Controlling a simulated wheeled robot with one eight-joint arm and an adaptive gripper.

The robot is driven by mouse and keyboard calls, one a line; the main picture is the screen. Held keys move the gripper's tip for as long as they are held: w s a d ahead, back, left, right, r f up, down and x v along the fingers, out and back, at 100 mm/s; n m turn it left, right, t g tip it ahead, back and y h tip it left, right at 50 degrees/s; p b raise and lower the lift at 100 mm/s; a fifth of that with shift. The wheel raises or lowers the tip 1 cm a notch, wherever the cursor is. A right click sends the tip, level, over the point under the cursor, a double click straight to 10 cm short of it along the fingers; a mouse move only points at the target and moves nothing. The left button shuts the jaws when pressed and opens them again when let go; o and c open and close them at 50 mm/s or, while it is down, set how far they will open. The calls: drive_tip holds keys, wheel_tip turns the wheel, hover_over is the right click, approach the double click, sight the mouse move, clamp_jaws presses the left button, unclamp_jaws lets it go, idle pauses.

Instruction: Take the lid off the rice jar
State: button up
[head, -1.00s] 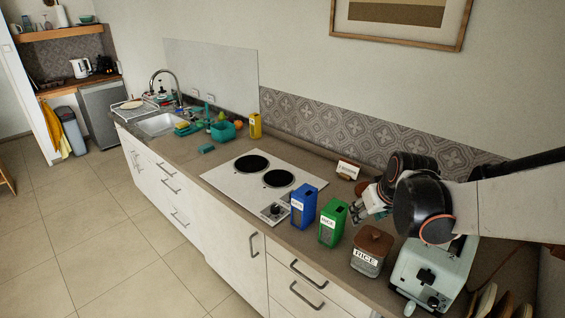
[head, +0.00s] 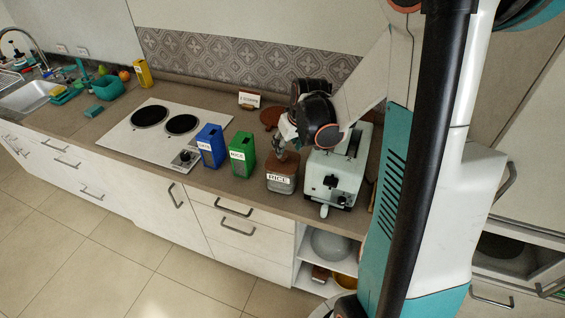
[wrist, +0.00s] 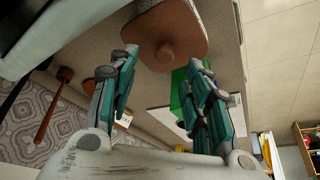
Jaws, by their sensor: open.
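The rice jar (head: 281,184) is a clear jar with a RICE label, upright on the counter in the head view. Its square brown wooden lid (head: 287,163) is on it. In the wrist view the lid (wrist: 190,28) shows at the top, with its round knob (wrist: 164,53) facing me. My gripper (head: 280,150) is just above the lid in the head view. In the wrist view its two fingers (wrist: 162,60) are apart, one on either side of the knob in the picture. I cannot tell whether they touch it.
A pale green toaster (head: 333,178) stands close on the jar's right. A green box (head: 242,160), also labelled RICE, and a blue box (head: 211,146) stand on its left. A round brown thing (head: 270,118) and a small card (head: 249,100) are behind. The hob (head: 150,135) lies farther left.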

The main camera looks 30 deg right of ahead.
sight(284, 156)
drive_tip(key=shift+a+b+x, duration=0.15)
drive_tip(key=shift+b+x, duration=0.15)
drive_tip(key=shift+x, duration=1.05)
drive_tip(key=shift+a+b+x, duration=0.15)
drive_tip(key=shift+b+x, duration=0.1)
drive_tip(key=shift+x, duration=1.1)
drive_tip(key=shift+s, duration=0.15)
drive_tip(key=shift+c, duration=0.6)
drive_tip(key=c, duration=0.9)
